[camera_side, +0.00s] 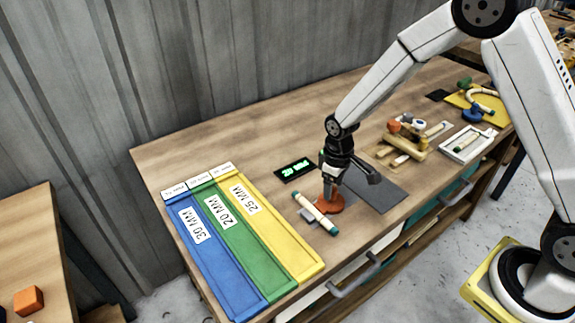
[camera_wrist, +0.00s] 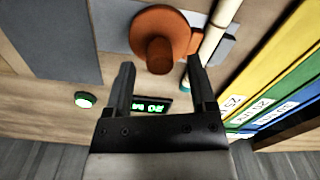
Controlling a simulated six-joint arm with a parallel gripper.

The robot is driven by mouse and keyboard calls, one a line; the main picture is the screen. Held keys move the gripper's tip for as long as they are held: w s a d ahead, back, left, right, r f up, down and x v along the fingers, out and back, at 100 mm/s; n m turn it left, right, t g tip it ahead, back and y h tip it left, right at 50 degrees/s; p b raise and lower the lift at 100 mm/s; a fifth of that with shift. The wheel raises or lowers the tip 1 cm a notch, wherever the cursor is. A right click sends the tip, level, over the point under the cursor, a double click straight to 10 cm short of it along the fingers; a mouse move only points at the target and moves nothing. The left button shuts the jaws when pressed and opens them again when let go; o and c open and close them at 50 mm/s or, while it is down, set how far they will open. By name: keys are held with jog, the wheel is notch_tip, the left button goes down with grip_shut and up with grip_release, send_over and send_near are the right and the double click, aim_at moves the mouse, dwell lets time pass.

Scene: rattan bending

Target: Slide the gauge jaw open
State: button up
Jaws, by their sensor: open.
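The gauge's orange jaw (camera_side: 332,206) is a round piece on the bench; in the wrist view its knob (camera_wrist: 159,54) rises from a wider orange disc. My gripper (camera_side: 328,193) is directly above it, pointing down. In the wrist view my open gripper (camera_wrist: 161,66) has one finger on each side of the knob, with visible gaps. A pale rattan piece (camera_side: 314,213) with teal ends lies beside the orange jaw, over a grey gauge part (camera_side: 308,216); it also shows in the wrist view (camera_wrist: 212,36). Whether jaw and rattan touch is unclear.
A black display (camera_side: 296,169) reads 20 MM in green. Blue (camera_side: 217,262), green (camera_side: 240,245) and yellow (camera_side: 275,232) trays lie left. A dark grey mat (camera_side: 378,190) lies right, with wooden fixtures (camera_side: 405,148) and a white tray (camera_side: 467,145) beyond.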

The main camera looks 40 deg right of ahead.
jog(key=shift+f, duration=1.25)
grip_shut()
dwell(0.6)
